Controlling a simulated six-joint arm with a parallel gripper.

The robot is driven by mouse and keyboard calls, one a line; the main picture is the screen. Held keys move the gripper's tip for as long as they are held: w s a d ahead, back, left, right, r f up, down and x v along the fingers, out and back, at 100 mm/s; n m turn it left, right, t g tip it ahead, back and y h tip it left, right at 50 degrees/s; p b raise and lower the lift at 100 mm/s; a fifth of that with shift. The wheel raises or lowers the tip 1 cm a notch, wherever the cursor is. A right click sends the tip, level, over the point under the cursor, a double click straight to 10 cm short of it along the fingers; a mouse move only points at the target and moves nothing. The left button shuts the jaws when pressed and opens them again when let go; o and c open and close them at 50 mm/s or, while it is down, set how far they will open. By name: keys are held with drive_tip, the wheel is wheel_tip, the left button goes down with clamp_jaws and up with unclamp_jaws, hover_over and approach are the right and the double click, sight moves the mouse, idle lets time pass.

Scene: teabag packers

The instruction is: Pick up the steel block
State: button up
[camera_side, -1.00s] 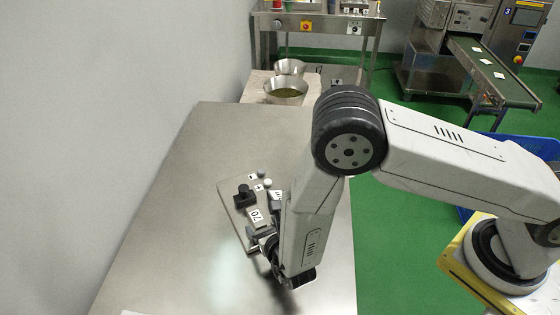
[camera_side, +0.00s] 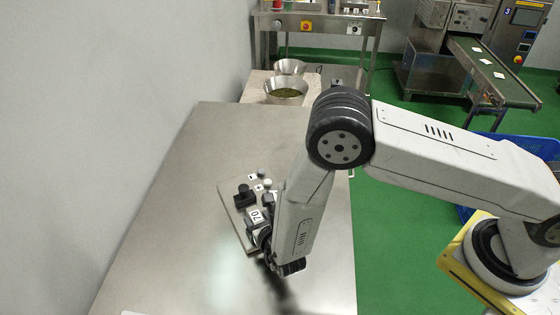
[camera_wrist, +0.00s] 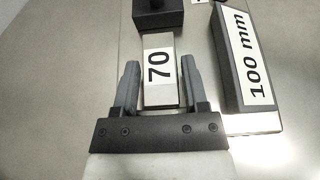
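The steel block (camera_wrist: 160,44) is a small metal block with a white label reading "70". It lies on a grey plate in the wrist view, and its label shows in the side view (camera_side: 257,216). My gripper (camera_wrist: 160,72) has one finger on each side of the block's near part. The fingers are apart, with narrow gaps to the block's sides visible. In the side view my gripper (camera_side: 262,238) is low at the plate's near end, partly hidden by my arm.
A dark block (camera_wrist: 245,55) labelled "100 mm" lies right of the steel block. A black block with a knob (camera_wrist: 158,14) sits just beyond it. The grey plate (camera_side: 228,198) rests on a steel table (camera_side: 170,230), which is mostly clear. Metal bowls (camera_side: 286,92) stand behind.

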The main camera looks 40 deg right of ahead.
clamp_jaws()
idle(1.1)
